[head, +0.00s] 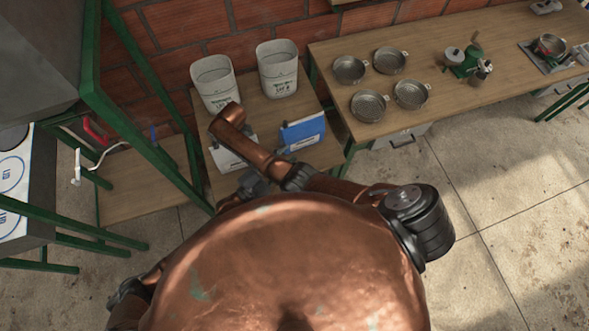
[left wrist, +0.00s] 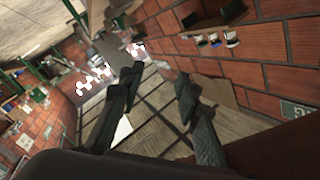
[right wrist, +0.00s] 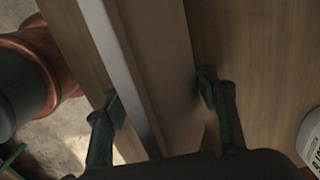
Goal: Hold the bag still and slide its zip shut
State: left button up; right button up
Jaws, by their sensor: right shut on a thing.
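A blue-and-white pack (head: 303,131) stands on the low wooden table (head: 250,108) in the head view. A white pack (head: 228,157) stands to its left, partly hidden by my copper arm. I cannot tell which is the bag, and no zip or slider is clear. My left gripper (left wrist: 160,80) is open and empty in the left wrist view, facing the room and brick wall. My right gripper (right wrist: 160,92) has its fingers either side of a wood-coloured piece with a pale edge (right wrist: 128,75). I cannot tell exactly what that piece is.
Two white buckets (head: 278,68) stand at the table's back. A higher worktop (head: 440,85) to the right holds several metal pans (head: 369,104). A green-framed rack (head: 130,125) is close on the left. My copper body hides much of the foreground.

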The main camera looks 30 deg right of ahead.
pick_arm(q)
jog(key=shift+s+d+f+m+g+y, duration=0.2)
jog(key=shift+s+f+m+g, duration=0.3)
jog(key=shift+s+m+g, duration=0.55)
jog(key=shift+s+d+f+m+g+y, duration=0.2)
jog(key=shift+s+f+m+g, duration=0.45)
jog(key=shift+m, duration=0.7)
jog(key=shift+s+d+f+m+g+y, duration=0.25)
jog(key=shift+s+m+g, duration=0.45)
jog(key=shift+m+g, duration=0.4)
jog(key=shift+c, duration=0.3)
